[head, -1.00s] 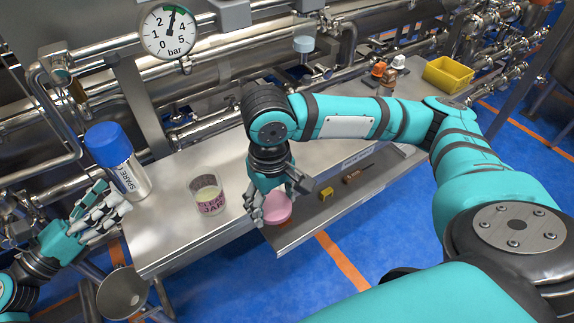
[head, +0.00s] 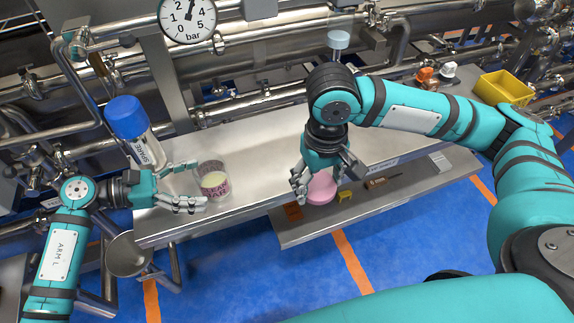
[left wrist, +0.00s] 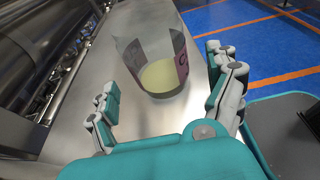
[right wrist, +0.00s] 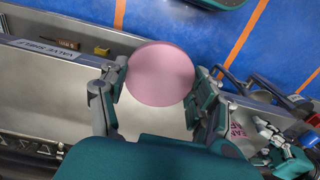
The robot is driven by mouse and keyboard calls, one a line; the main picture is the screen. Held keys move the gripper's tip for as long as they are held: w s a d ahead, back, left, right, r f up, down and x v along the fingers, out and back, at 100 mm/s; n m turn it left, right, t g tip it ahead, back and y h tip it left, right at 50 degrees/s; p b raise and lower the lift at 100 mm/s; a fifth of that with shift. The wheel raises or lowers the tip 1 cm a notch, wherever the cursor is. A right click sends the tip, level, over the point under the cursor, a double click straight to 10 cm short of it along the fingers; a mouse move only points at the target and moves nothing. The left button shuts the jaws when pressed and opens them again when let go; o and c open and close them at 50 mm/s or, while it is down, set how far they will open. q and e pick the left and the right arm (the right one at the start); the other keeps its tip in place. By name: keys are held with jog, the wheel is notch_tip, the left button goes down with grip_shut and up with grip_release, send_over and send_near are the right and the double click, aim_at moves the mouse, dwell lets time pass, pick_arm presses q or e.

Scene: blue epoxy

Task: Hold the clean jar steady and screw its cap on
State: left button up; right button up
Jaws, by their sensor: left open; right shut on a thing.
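The clean jar (head: 214,178) is a clear cup with a pink label and pale contents, upright on the steel table. It also shows in the left wrist view (left wrist: 160,62). My left gripper (head: 197,184) is open, with its fingers just left of the jar; in the left wrist view its fingers (left wrist: 165,100) are spread with the jar ahead between them. The pink cap (head: 321,188) is round and flat. My right gripper (head: 318,178) is shut on the cap, which also shows between the fingers in the right wrist view (right wrist: 160,75). Part of the cap is hidden by the fingers.
A blue-capped SPARE bottle (head: 130,125) stands left of the jar. A lower shelf (head: 365,205) at the front holds a small yellow block (head: 344,196) and a brown tool (head: 380,182). A yellow bin (head: 503,88) is at the far right. Steel pipes run behind the table.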

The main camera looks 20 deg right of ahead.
aim_at(209, 182)
pick_arm(q)
jog(key=b+x, duration=0.1)
jog(key=x, duration=0.1)
jog(key=shift+d+f, duration=0.25)
jog(key=shift+d, duration=0.1)
pick_arm(e)
jog(key=shift+f, duration=0.95)
pick_arm(q)
jog(key=shift+d, duration=0.4)
pick_arm(e)
jog(key=shift+f, duration=0.1)
pick_arm(q)
jog(key=c, duration=1.7)
